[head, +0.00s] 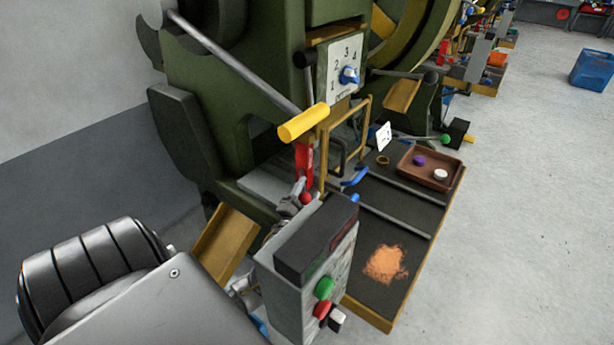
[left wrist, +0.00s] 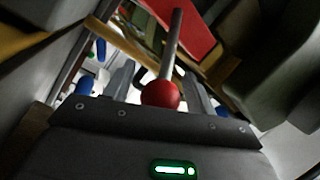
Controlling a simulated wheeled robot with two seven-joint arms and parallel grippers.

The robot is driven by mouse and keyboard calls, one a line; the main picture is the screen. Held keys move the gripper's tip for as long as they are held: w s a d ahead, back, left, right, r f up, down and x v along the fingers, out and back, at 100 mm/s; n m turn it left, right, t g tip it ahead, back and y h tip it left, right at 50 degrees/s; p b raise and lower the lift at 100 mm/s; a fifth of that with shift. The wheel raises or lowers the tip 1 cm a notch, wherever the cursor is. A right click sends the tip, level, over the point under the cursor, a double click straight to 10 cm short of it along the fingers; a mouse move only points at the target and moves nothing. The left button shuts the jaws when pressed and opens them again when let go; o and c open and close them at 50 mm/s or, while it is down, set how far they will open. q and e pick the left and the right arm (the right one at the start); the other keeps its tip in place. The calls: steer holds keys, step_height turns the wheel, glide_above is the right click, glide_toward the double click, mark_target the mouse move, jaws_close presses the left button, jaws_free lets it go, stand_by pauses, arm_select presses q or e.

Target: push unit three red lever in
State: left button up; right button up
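The red lever shows in the head view as a red plate (head: 304,165) on the green machine, with a small red ball knob (head: 306,198) below it. In the left wrist view the red knob (left wrist: 160,95) is on the end of a grey rod, and a red plate (left wrist: 186,24) is behind it. My left gripper (head: 293,203) is at the knob, partly hidden by the grey control box. In the left wrist view its two fingers (left wrist: 160,84) are apart, one on each side of the knob, with gaps visible. My right gripper is not in view.
The control box (head: 318,265) with green and red buttons stands close in front of my left gripper. A yellow-handled bar (head: 303,123) juts out above. A blue-handled lever (head: 355,177) and a brown tray (head: 430,168) are to the right. The grey floor at right is open.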

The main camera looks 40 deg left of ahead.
arm_select(q)
steer(key=shift+s+d+f, duration=0.1)
steer(key=shift+s, duration=0.05)
steer(key=v, duration=0.4)
steer(key=r+v, duration=0.1)
steer(key=v, duration=0.4)
steer(key=r+v, duration=0.1)
steer(key=v, duration=0.3)
steer(key=shift+s+d+r+b, duration=0.1)
steer(key=shift+s+b, duration=0.3)
steer(key=shift+s, duration=0.1)
steer(key=shift+s+d, duration=0.15)
steer(key=shift+s, duration=0.25)
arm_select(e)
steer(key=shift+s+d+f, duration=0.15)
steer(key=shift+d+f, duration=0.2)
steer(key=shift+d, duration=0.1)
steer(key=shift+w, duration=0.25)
